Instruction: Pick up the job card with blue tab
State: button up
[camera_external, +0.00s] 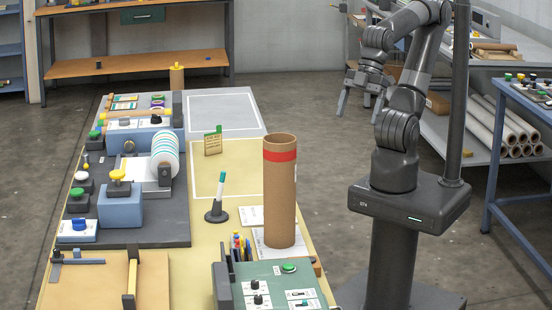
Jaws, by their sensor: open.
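My gripper (360,106) is open and empty, raised at the upper right, to the right of the table and clear of it. A small tan card (212,145) with a green tab at its upper right stands upright on the yellow table top, left of the tall cardboard tube. White sheets lie flat by the tube; one sheet (251,217) is left of it and another (268,256) is partly under it. I cannot make out a blue tab on any card in this view.
The tall cardboard tube (280,205) with a red band stands upright near the table's right edge. A marker in a dark stand (217,213) is left of it. A green control box (270,288) is in front, the press (150,165) at left.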

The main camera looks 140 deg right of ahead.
jog(key=w+r+m+g, duration=0.1)
jog(key=w+r+m, duration=0.1)
jog(key=w+r, duration=0.95)
jog(key=m+g, duration=0.5)
jog(key=m, duration=0.2)
send_over(248, 256)
notch_tip(248, 256, down, 7)
jog(key=f, duration=1.6)
jog(key=s+f, duration=0.1)
jog(key=f, duration=0.7)
jog(key=shift+d, duration=0.3)
